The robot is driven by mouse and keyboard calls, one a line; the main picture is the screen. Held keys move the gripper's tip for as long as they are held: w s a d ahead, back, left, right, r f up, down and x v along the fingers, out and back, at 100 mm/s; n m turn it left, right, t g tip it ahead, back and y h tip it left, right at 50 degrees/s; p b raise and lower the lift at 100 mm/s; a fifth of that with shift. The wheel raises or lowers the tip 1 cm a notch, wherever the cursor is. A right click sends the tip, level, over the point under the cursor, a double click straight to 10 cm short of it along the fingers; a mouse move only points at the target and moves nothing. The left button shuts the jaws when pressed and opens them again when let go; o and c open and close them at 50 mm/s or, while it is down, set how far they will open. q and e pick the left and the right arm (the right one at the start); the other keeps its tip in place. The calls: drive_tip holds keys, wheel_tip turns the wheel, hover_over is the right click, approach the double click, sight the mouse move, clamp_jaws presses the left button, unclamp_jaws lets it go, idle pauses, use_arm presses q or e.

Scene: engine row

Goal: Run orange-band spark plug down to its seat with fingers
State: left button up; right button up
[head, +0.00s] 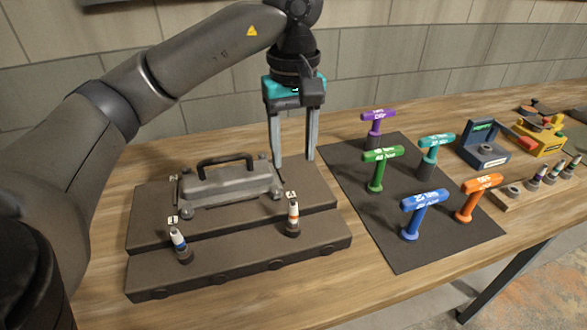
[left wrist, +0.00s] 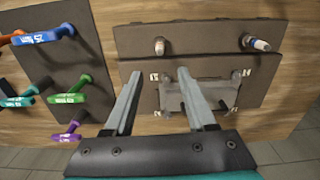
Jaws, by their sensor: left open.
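A white spark plug with an orange-red band (head: 293,217) stands upright in the front step of the dark engine block (head: 230,262), at the right. In the left wrist view it is the left plug (left wrist: 159,46), seen from above. A second plug with a blue band (head: 178,242) stands slightly tilted at the left of the same step; it also shows in the left wrist view (left wrist: 256,43). My left gripper (head: 293,162) is open and empty above the back right of the block, behind the orange-band plug and apart from it. My right gripper is not in view.
A grey cover with a black handle (head: 226,182) sits on the block. Right of it, a dark mat (head: 400,250) carries several coloured T-handle tools. A blue fixture (head: 483,146), a yellow fixture (head: 540,135) and a wooden rack of plugs (head: 510,200) stand further right.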

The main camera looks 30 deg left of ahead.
sight(293, 201)
use_arm(q)
drive_tip(key=shift+r, duration=0.45)
wheel_tip(293, 201, down, 15)
drive_tip(key=m+p, duration=0.4)
drive_tip(key=m, duration=3.2)
drive_tip(key=shift+f, duration=0.2)
drive_tip(key=shift+c, duration=0.2)
